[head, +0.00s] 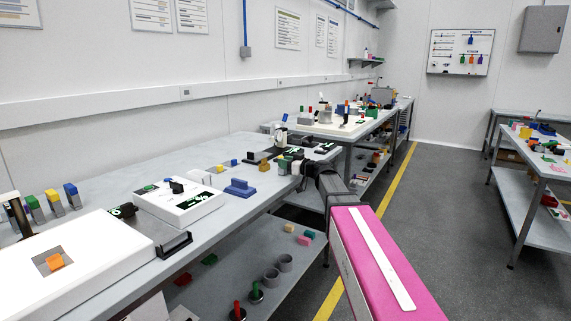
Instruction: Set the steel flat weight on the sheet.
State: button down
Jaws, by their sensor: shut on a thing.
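My gripper (303,178) is at the end of my pink and grey arm, over the right edge of the near bench. It is small and partly hidden by my arm. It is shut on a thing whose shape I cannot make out. I cannot pick out the steel flat weight with certainty. I cannot tell which surface is the sheet either; several pale flat surfaces show.
On the near bench (130,170) are a bright light panel (25,285) with an orange block (55,262), a white box (195,210) and a blue handled block (240,188). A lower shelf (240,270) holds small parts. Grey floor (450,230) is clear at the right.

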jog(key=c, duration=0.8)
grip_release()
jog(key=shift+f, duration=0.15)
jog(key=v, duration=1.1)
